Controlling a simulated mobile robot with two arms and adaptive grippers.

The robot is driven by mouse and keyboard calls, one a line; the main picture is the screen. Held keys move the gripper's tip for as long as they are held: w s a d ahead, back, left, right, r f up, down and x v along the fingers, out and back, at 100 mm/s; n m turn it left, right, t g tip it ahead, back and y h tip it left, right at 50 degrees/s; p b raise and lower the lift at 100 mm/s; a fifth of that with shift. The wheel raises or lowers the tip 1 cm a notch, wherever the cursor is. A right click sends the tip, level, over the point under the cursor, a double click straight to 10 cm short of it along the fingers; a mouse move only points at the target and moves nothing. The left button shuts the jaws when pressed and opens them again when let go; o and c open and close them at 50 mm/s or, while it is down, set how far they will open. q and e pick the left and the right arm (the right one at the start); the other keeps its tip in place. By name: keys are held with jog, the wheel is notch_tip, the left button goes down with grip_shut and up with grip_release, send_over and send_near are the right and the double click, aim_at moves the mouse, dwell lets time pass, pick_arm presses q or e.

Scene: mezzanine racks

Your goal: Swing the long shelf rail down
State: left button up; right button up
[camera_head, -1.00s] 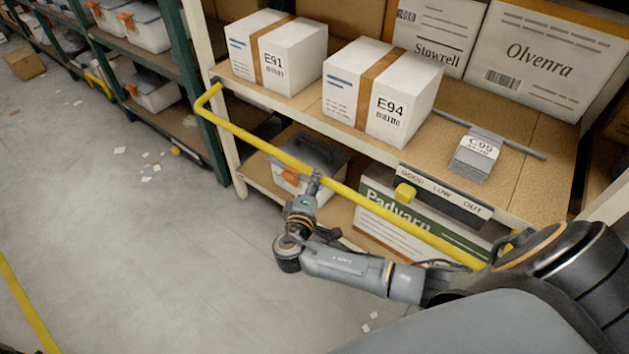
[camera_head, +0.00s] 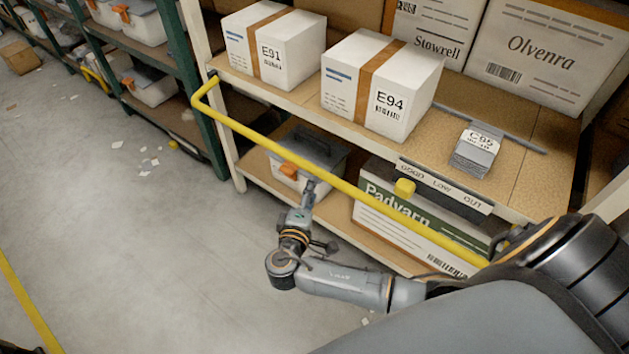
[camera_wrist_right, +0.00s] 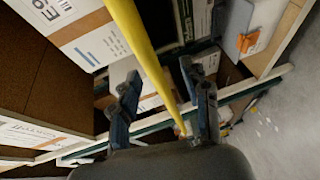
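The long yellow shelf rail (camera_head: 330,176) runs along the front of the rack, from a bent end at the upper left to the lower right near my arm. My left gripper is not in view.
White boxes E91 (camera_head: 272,50) and E94 (camera_head: 378,85) stand on the shelf (camera_head: 505,185) beside a grey stack of labels (camera_head: 474,152). Below are a lidded bin (camera_head: 305,155) and a Padvarn box (camera_head: 400,225). The floor at left is mostly clear, with scattered paper scraps.

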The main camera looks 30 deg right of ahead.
jog(key=v, duration=0.7)
jog(key=shift+a, duration=0.15)
jog(key=shift+s+r, duration=0.1)
